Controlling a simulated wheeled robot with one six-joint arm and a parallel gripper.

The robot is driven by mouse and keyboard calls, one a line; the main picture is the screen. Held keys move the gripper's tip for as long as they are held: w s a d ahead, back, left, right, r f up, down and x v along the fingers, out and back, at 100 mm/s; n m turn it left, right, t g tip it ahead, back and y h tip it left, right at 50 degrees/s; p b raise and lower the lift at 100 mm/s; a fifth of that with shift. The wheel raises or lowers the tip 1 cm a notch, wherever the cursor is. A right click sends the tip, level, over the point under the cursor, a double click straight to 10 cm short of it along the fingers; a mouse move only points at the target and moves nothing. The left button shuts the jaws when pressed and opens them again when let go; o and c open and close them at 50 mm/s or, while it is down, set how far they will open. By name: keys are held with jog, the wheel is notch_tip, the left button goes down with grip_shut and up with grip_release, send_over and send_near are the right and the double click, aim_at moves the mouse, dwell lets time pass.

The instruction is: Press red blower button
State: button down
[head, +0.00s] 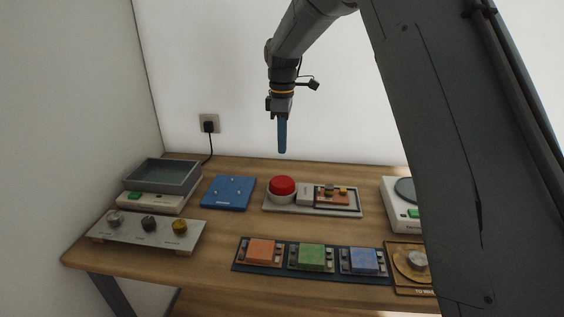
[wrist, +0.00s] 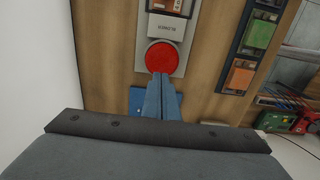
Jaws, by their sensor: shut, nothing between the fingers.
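The red blower button (head: 283,187) is a large round red dome on the left end of a light grey panel (head: 311,212) on the table. In the wrist view the red button (wrist: 161,56) lies just beyond my fingertips, with a label block (wrist: 165,26) behind it. My gripper (head: 282,151) is shut and empty, pointing down above the table near the back wall. In the wrist view its blue fingers (wrist: 160,76) are together and overlap the near edge of the button in the picture. In the head view the fingertips are above the button, clearly apart from it.
A blue board (head: 228,193) lies left of the panel. A grey tray (head: 161,175) and a panel of knobs (head: 149,232) stand further left. Orange, green and blue blocks (head: 312,257) sit in front. A white scale-like device (head: 399,208) is at right, partly hidden by my arm.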

aim_at(283, 182)
jog(key=shift+r, duration=1.1)
jog(key=shift+b, duration=0.55)
jog(key=shift+s+r+b, duration=0.3)
jog(key=shift+r+b, duration=0.55)
jog(key=shift+b, duration=0.4)
jog(key=shift+f, duration=0.1)
notch_tip(283, 182, down, 14)
jog(key=p, duration=0.4)
